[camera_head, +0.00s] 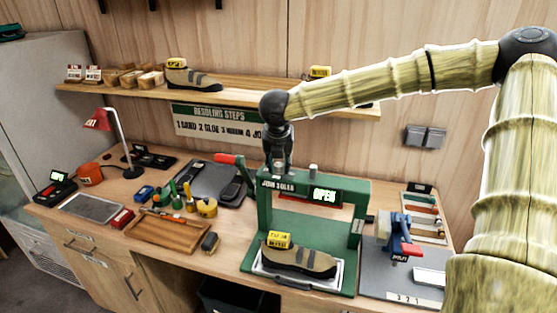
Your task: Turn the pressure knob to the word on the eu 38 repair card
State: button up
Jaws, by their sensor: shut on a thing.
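The green sole press (263,212) stands on the bench, with "JOHN SOLLE" on its top beam and a lit display (324,195) reading "OPEN". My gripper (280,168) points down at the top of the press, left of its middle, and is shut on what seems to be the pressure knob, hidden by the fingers. The knob's marked words cannot be read. A shoe with a yellow tag (278,240) sits on the press tray. Small red-and-white cards (74,73) stand at the shelf's left end; their writing is too small to read, so I cannot identify the eu 38 repair card.
A red-handled lever (230,159) rises at the press's left. A wall sign (217,122) lists resoling steps. Another shoe (190,77) stands on the shelf (235,97). A red lamp (99,120), bottles and a wooden tray (172,232) lie left; a blue-and-red device (397,235) stands right.

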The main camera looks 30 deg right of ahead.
jog(key=n+p, duration=0.1)
jog(key=n+y+p, duration=0.1)
jog(key=n, duration=0.1)
jog(key=n+p, duration=0.1)
jog(key=p, duration=0.1)
jog(key=shift+s+d+r+n+y, duration=0.1)
jog(key=shift+s+r+n+y, duration=0.05)
jog(key=shift+r+n+y, duration=0.2)
jog(key=n+p, duration=0.1)
jog(key=n+y+p, duration=0.1)
jog(key=n+p, duration=0.2)
jog(key=shift+d+f+t+y, duration=0.15)
jog(key=shift+f+t+y, duration=0.15)
jog(key=shift+y, duration=0.05)
jog(key=n, duration=0.2)
jog(key=n+y, duration=0.1)
jog(key=n, duration=0.1)
jog(key=shift+d+f+n+y+p, duration=0.1)
jog(key=shift+f+n+y+p, duration=0.1)
jog(key=shift+n+y+p, duration=0.15)
jog(key=shift+n+g+y, duration=0.55)
jog(key=shift+n+g, duration=0.25)
jog(key=shift+n, duration=1.2)
jog(key=o, duration=1)
jog(key=shift+d, duration=0.1)
jog(key=shift+r, duration=0.15)
